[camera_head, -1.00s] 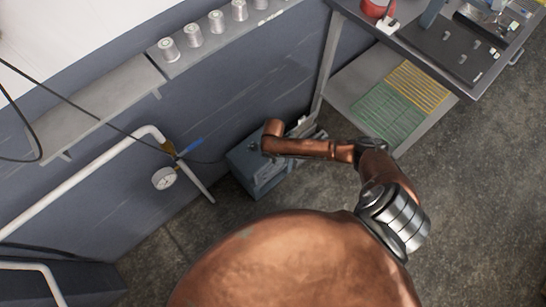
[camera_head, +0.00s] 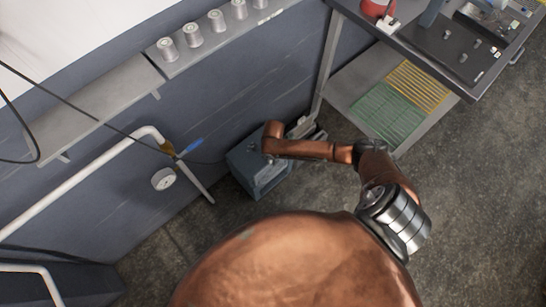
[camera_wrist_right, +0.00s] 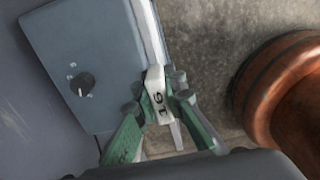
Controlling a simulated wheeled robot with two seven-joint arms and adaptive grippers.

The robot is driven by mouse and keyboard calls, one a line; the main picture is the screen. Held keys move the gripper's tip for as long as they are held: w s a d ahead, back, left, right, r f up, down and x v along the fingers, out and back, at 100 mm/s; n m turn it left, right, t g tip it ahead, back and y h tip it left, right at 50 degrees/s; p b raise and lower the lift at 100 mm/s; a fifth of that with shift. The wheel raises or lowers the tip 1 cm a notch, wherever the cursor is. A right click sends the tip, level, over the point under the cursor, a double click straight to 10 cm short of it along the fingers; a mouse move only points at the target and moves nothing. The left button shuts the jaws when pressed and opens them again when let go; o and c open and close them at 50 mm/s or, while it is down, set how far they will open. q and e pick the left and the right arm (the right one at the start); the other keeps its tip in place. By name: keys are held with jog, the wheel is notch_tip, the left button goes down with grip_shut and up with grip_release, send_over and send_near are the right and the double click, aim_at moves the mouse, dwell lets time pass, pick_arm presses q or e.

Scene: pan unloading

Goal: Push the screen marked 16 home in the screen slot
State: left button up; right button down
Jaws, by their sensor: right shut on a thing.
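The screen marked 16 (camera_wrist_right: 155,92) shows in the right wrist view as a pale tab with black digits. My right gripper (camera_wrist_right: 160,104), with green fingers, is shut on this tab. The tab is at the right side of a blue-grey box (camera_wrist_right: 85,50), where a pale strip runs along the box edge. The fingers hide where the tab meets the box, so I cannot tell how deep the screen sits in the slot. My left gripper is out of view.
A dark dial (camera_wrist_right: 83,84) is on the box face. A steel table (camera_head: 430,50) with a lower shelf (camera_head: 350,88) stands to the right. A white pipe (camera_head: 90,175) with a gauge (camera_head: 164,179) is left of the box. The floor (camera_head: 470,200) at right is clear.

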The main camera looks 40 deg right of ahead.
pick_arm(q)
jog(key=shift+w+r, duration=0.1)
pick_arm(e)
jog(key=shift+f, duration=0.4)
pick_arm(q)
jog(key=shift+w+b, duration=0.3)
pick_arm(e)
jog(key=shift+f, duration=0.25)
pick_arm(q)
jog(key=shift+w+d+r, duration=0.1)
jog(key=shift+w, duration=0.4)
pick_arm(e)
jog(key=shift+f, duration=0.2)
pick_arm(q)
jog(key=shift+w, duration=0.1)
pick_arm(e)
jog(key=shift+f, duration=0.1)
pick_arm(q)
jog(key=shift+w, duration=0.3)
pick_arm(e)
jog(key=shift+f, duration=0.15)
pick_arm(q)
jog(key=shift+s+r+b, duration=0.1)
jog(key=shift+b, duration=0.2)
pick_arm(e)
jog(key=shift+f, duration=0.1)
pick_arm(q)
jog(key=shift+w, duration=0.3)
pick_arm(e)
jog(key=shift+f, duration=0.15)
